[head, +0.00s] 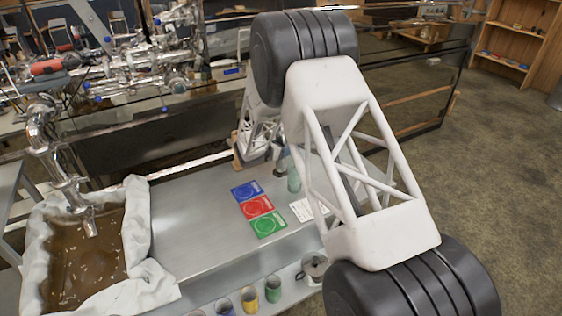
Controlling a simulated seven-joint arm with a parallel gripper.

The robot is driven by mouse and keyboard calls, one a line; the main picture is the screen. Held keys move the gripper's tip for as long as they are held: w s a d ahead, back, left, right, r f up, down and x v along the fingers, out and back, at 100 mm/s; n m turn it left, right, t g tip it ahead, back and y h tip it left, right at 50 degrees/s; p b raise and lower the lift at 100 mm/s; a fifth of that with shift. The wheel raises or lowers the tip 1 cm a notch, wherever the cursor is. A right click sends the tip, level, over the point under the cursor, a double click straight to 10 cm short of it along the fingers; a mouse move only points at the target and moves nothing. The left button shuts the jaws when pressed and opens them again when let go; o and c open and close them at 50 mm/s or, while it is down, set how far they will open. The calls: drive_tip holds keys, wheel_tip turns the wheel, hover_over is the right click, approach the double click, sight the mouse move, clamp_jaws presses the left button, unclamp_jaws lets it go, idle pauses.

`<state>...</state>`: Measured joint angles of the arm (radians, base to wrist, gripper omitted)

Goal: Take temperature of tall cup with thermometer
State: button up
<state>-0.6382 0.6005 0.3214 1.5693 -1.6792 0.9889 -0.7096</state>
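A pale green tall cup (293,181) stands on the steel counter (190,215), just left of my large white arm link, which partly covers it. A small dark and metallic part (280,169) shows beside the cup; I cannot tell whether it belongs to my gripper. My forearm comes down behind the near arm link, at the counter's far edge. My gripper's fingers cannot be made out. I cannot make out a thermometer; my arm hides part of the counter.
Blue (247,190), red (256,207) and green (268,223) cards and a white paper (302,210) lie on the counter. Several coloured cups (250,299) and a metal pot (315,266) stand along a lower front shelf. A cloth-lined pan of brown liquid (88,255) is at left.

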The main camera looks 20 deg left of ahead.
clamp_jaws()
drive_tip(key=shift+r, duration=0.45)
idle(0.6)
drive_tip(key=shift+r, duration=8.6)
drive_tip(key=shift+w+d, duration=0.1)
